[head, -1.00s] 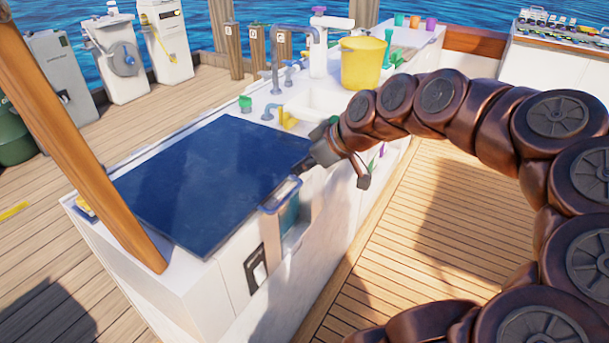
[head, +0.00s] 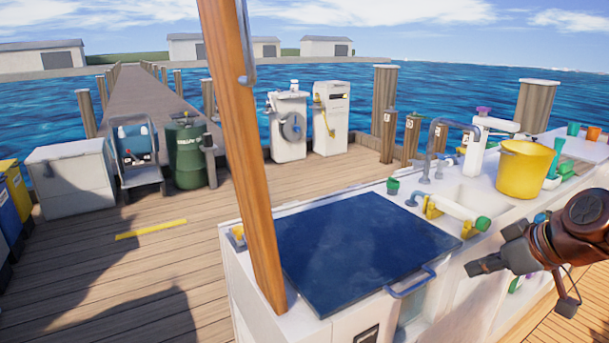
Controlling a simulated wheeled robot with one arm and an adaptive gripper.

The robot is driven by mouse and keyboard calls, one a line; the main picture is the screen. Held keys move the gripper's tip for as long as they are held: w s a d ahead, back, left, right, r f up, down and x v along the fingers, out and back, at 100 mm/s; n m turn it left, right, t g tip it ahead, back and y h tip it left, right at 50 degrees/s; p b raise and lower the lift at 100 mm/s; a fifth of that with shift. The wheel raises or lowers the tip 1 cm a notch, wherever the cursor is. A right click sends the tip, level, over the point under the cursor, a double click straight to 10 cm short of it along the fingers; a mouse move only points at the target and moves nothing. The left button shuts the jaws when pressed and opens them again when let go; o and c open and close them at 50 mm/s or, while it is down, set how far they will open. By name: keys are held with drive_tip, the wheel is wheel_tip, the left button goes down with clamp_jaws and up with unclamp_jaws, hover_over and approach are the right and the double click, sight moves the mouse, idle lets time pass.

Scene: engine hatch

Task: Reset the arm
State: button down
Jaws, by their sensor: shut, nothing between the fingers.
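My gripper (head: 480,268) is at the right of the head view, at the end of my copper-brown arm. It is shut and empty, beside the white counter's front side and to the right of the hatch's handle, apart from it. The dark blue engine hatch (head: 355,240) lies flat and closed on the counter top. Its handle (head: 410,284) is at the front edge. Most of my arm is outside the picture.
A wooden post (head: 243,150) stands in front of the counter's left end. A yellow bucket (head: 524,168), a sink and taps (head: 440,138) are on the counter. The dock behind holds a green barrel (head: 187,152) and white cabinets (head: 331,115). Open deck lies at left.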

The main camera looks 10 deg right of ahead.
drive_tip(key=s+a+f+g, duration=0.3)
drive_tip(key=a+f, duration=0.1)
drive_tip(key=a, duration=0.4)
drive_tip(key=s+a+f+g, duration=0.2)
drive_tip(key=s+a+f, duration=0.15)
drive_tip(key=a, duration=0.45)
drive_tip(key=s+a+f+m+g+h, duration=0.2)
drive_tip(key=s+f+g, duration=0.15)
drive_tip(key=s, duration=0.35)
drive_tip(key=s+a+f+m+g+h, duration=0.1)
drive_tip(key=s+f+m+g, duration=0.15)
drive_tip(key=s+f, duration=0.35)
wheel_tip(320, 180, up, 27)
drive_tip(key=s+t+p, duration=0.1)
drive_tip(key=p, duration=2.3)
drive_tip(key=shift+s+a+t+p, duration=0.2)
drive_tip(key=shift+s+t+p, duration=0.15)
drive_tip(key=shift+s+t, duration=0.05)
drive_tip(key=shift+r, duration=0.1)
